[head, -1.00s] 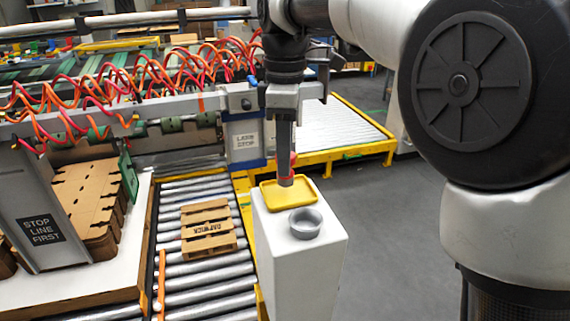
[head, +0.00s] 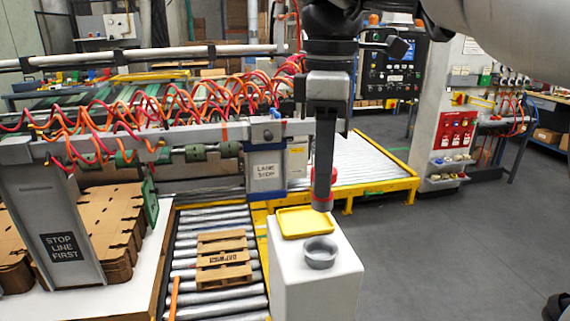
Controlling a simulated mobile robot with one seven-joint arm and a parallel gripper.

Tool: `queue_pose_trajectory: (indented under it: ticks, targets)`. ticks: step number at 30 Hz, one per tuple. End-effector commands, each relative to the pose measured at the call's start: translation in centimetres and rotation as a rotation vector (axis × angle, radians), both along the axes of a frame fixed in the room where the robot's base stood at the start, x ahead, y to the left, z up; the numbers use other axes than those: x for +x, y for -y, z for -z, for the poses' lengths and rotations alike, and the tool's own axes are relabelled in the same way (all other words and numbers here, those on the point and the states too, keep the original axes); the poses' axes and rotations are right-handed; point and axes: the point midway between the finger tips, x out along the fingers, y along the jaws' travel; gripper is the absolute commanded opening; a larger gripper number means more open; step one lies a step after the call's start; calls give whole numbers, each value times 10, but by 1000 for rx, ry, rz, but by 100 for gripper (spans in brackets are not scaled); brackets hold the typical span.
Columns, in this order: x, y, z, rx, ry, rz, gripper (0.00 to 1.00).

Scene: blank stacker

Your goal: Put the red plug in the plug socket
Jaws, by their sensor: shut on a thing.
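My gripper (head: 325,190) points straight down and is shut on the red plug (head: 333,176), whose sides show red around the dark fingers. A grey end shows at the plug's bottom. The plug appears over the right part of a yellow tray (head: 291,224) on a white pedestal; its exact height above the tray is hard to tell. A round grey cup-like ring (head: 320,260), which looks like the plug socket, stands on the pedestal in front of the tray. It is open at the top and looks empty. The fingers hide part of the plug.
The white pedestal (head: 315,292) has a narrow top. A roller conveyor with a wooden pallet (head: 223,259) lies left of it. Grey floor (head: 450,250) is open to the right.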

Motion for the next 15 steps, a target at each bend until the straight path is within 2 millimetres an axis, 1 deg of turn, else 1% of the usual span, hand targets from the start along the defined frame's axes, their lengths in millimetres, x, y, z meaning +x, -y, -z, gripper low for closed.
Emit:
queue_pose_trajectory:
  ticks: [1,3,8,15]
  targets:
    - [-3,5,1,2,0,9,7]
    - [-5,8,2,3,-1,14,7]
    - [-6,8,7,3,-2,14,7]
    - [-6,8,23,3,-1,14,7]
